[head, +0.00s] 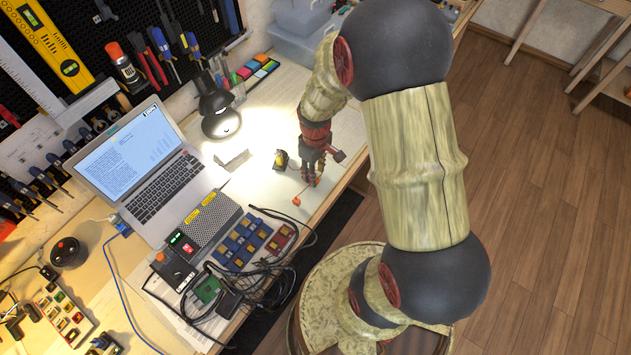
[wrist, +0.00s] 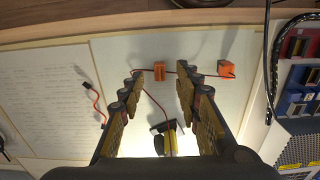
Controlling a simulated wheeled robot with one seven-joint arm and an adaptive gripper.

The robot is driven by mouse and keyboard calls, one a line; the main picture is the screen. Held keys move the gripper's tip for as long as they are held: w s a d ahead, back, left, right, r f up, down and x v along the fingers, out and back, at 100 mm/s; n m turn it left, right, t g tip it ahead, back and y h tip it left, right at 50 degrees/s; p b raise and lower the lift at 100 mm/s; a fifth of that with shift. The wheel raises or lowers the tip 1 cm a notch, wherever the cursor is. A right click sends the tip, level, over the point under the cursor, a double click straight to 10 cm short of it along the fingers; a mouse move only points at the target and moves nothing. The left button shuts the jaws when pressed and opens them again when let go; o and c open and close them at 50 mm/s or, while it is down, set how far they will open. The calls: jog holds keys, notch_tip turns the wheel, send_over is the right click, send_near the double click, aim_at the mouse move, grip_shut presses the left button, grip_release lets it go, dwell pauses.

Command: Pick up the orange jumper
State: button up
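A small orange block (wrist: 159,71) lies on a pale sheet in the wrist view, between my fingertips in the picture. A second orange block (wrist: 226,68) lies to its right, and a thin red wire (wrist: 207,75) runs by both. I cannot tell for certain which one is the orange jumper. In the head view one orange block (head: 296,201) shows on the bench below my gripper (head: 312,177). My gripper in the wrist view (wrist: 159,82) is open, with a wide gap and nothing clearly held. I cannot tell its exact height above the block.
A black and yellow item (wrist: 166,137) sits between the fingers' bases in the picture. A red wire with black ends (wrist: 95,103) lies left. A lit lamp (head: 221,122), laptop (head: 130,165), blue modules (head: 240,243) and black cables crowd the bench. The bench edge is near.

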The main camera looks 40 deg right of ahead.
notch_tip(320, 180, down, 3)
jog(key=shift+f+b, duration=0.15)
jog(key=shift+b, duration=0.3)
jog(key=c, duration=0.4)
grip_shut()
